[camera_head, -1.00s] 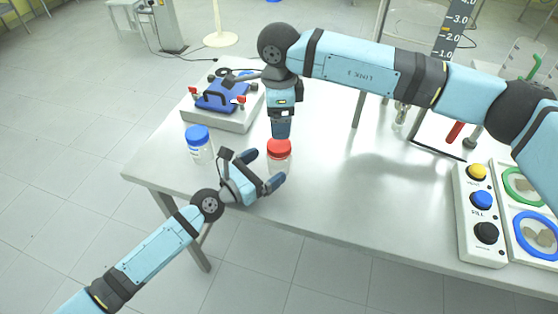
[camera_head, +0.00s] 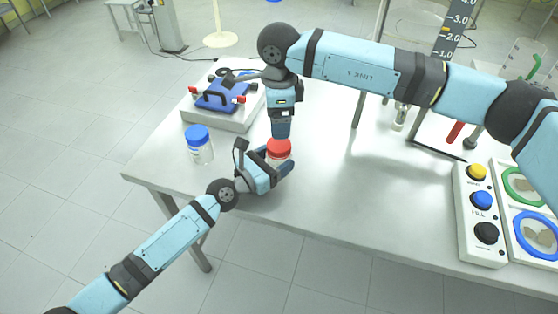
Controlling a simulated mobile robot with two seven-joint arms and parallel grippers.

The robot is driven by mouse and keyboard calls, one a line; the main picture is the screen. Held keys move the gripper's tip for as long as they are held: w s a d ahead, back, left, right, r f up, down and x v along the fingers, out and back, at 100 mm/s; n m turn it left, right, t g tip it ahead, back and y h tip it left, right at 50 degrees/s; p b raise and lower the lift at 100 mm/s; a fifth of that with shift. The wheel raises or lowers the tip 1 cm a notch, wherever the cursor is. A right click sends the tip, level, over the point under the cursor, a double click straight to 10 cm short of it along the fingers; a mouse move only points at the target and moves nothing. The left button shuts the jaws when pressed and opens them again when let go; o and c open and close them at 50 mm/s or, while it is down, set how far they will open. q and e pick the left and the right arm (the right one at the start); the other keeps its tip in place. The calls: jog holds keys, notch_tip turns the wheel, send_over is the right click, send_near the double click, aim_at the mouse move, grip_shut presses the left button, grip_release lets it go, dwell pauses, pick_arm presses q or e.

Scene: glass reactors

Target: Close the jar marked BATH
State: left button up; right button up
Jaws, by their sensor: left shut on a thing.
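A clear jar with a red lid (camera_head: 279,147) stands near the table's front left edge. My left gripper (camera_head: 280,168) is shut on this jar, its fingers around the body and hiding most of it. My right gripper (camera_head: 281,129) points straight down at the red lid from above. Its fingers line up in this view, so I cannot tell whether they are open or touch the lid. A second clear jar with a blue lid (camera_head: 197,134) stands upright to the left, apart from both grippers. Its label is too small to read, and the red-lidded jar's label is hidden.
A device with a blue top (camera_head: 219,94) stands behind the jars on a grey base. At the right is a button box (camera_head: 482,215) beside green and blue rings (camera_head: 535,236). A stand with a scale (camera_head: 452,32) is at the back right. The table's middle (camera_head: 350,190) is clear.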

aim_at(279, 144)
pick_arm(q)
jog(key=c, duration=0.4)
pick_arm(e)
jog(key=shift+n, duration=0.3)
jog(key=n, duration=0.4)
jog(key=shift+n, duration=0.3)
jog(key=n, duration=1.2)
jog(key=shift+n, duration=0.3)
jog(key=n, duration=0.4)
jog(key=shift+n, duration=0.4)
jog(key=shift+f, duration=4)
